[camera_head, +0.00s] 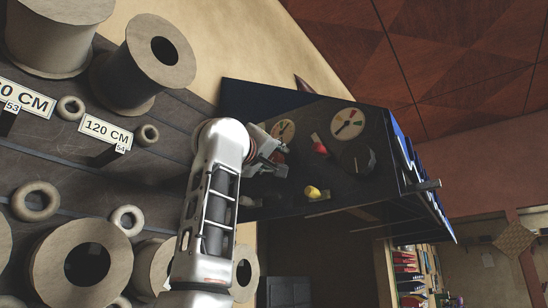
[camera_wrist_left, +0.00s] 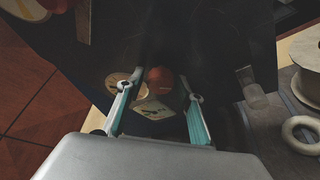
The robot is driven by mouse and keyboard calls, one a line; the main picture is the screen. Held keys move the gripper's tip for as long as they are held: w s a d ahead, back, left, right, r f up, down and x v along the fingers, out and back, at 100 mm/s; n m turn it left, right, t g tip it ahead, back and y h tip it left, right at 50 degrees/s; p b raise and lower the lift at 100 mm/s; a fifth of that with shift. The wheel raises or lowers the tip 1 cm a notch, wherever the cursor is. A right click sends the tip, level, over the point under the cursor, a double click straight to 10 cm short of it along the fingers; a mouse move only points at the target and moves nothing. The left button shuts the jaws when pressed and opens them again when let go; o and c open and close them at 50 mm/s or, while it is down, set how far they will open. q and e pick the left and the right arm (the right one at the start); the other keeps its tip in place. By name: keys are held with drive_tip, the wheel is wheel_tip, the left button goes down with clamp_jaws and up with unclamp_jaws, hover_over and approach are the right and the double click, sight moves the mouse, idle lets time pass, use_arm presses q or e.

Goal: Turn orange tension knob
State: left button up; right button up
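The orange tension knob (camera_wrist_left: 159,78) shows in the left wrist view as a round orange-red knob on the dark panel, in the gap between my fingertips. My left gripper (camera_wrist_left: 163,92) is open, its two teal-padded fingers apart on either side of the knob's line; I cannot tell whether either touches it. In the head view my left gripper (camera_head: 269,156) is at the dark control panel (camera_head: 300,195) and hides most of the knob. My right gripper is in neither view.
Cardboard rolls (camera_head: 160,50) on a rack stand at left.

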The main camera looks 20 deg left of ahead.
use_arm(q)
drive_tip(key=c, duration=0.7)
drive_tip(key=shift+o, duration=0.2)
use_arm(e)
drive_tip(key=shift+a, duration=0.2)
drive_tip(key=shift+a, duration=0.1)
use_arm(q)
drive_tip(key=shift+m, duration=0.4)
